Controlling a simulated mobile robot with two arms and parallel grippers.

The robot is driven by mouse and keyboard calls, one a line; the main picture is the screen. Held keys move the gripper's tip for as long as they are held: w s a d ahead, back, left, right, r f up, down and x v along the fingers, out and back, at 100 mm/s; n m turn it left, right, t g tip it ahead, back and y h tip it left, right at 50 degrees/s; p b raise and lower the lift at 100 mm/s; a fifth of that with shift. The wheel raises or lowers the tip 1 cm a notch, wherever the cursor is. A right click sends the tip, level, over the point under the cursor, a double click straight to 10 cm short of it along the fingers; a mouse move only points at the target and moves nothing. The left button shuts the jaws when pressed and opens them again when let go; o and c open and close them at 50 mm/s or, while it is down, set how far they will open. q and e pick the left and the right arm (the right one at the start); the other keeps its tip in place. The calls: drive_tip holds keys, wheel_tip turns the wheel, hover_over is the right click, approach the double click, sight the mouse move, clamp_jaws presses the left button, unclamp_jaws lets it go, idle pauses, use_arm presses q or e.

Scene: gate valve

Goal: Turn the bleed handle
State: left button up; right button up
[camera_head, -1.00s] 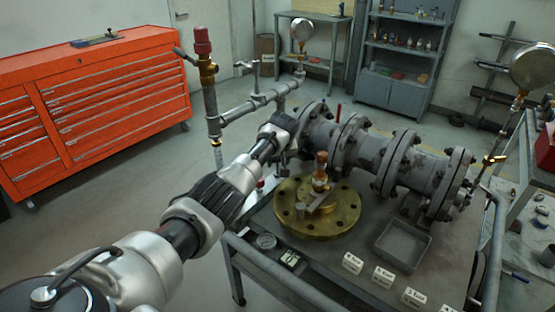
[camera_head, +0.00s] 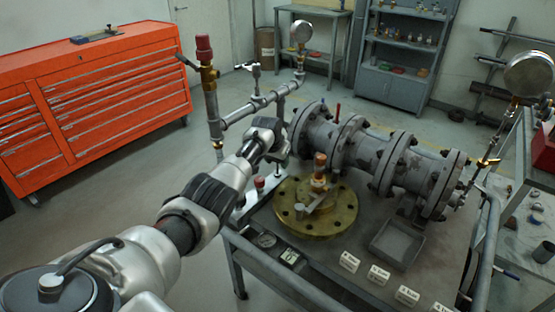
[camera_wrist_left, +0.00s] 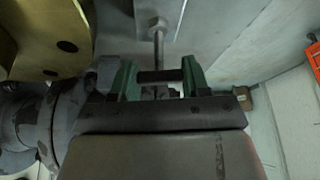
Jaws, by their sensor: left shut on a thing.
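My left arm reaches in from the lower left of the head view, and its wrist (camera_head: 268,138) is beside the grey pipe assembly, left of the flanged valve body (camera_head: 335,140). The fingers are hidden behind the wrist there. In the left wrist view, my left gripper (camera_wrist_left: 160,78) has its two green fingers on either side of a short dark bar (camera_wrist_left: 160,76), shut on it. A silver rod with a bolt-like head (camera_wrist_left: 157,25) stands beyond the bar. I take the bar for the bleed handle; the head view does not show it. My right gripper is not in view.
A brass flange (camera_head: 335,222) and a grey tray (camera_head: 400,245) sit on the cart, with several white label cards along its front edge. A vertical pipe with a red cap (camera_head: 204,45) rises left of my wrist. A red tool chest (camera_head: 90,105) stands at the left.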

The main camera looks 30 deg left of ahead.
use_arm(q)
drive_tip(key=shift+m+h, duration=0.4)
drive_tip(key=shift+m, duration=0.4)
drive_tip(key=shift+r+b, duration=0.1)
drive_tip(key=shift+b, duration=0.2)
drive_tip(key=o, duration=0.9)
drive_tip(key=p+v, duration=0.1)
drive_tip(key=v, duration=0.9)
drive_tip(key=shift+s+r, duration=0.2)
drive_tip(key=shift+r, duration=0.05)
